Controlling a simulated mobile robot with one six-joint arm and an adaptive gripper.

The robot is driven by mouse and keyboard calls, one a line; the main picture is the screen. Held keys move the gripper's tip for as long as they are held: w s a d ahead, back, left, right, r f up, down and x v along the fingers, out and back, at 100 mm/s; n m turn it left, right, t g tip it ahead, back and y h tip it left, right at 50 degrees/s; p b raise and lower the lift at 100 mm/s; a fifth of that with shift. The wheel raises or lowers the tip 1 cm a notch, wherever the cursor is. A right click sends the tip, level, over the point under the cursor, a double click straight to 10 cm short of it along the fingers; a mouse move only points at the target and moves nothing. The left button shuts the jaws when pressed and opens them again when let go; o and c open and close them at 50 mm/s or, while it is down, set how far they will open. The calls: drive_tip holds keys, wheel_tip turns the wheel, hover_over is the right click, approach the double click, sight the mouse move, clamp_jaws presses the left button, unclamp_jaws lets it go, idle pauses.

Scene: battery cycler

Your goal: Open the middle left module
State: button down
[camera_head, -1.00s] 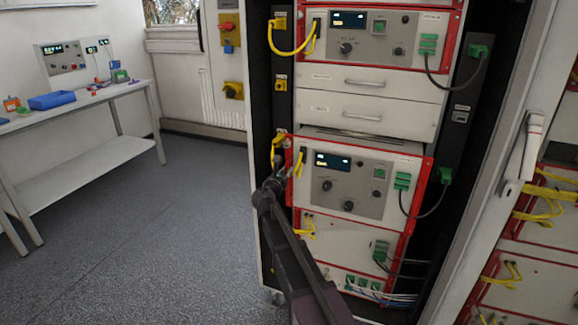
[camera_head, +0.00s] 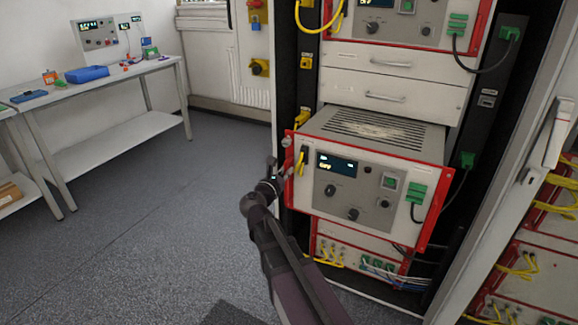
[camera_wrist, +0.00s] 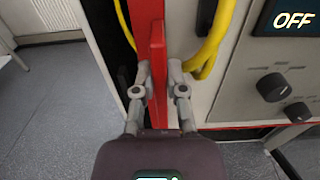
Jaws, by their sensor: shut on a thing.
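The middle left module (camera_head: 345,185) has a grey front with a lit display, knobs and a red frame. In the head view it stands out of the rack, with its vented top (camera_head: 372,124) showing. My gripper (camera_head: 284,172) is at the left edge of its front. In the wrist view my gripper (camera_wrist: 158,76) is shut on the upright red edge (camera_wrist: 157,60) of the module, one finger on each side. Yellow cables (camera_wrist: 207,45) hang just right of the fingers. A display (camera_wrist: 290,18) there reads OFF.
Drawers (camera_head: 385,82) and another red-framed module (camera_head: 405,20) are above; a lower module (camera_head: 330,240) is below. An open cabinet door (camera_head: 515,190) stands to the right. A workbench (camera_head: 110,75) is at the far left. The floor (camera_head: 150,230) between is clear.

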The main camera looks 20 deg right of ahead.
drive_tip(key=shift+s+a, duration=0.5)
drive_tip(key=shift+a, duration=0.05)
drive_tip(key=c, duration=0.7)
unclamp_jaws()
drive_tip(key=shift+d, duration=0.1)
drive_tip(key=shift+v, duration=6)
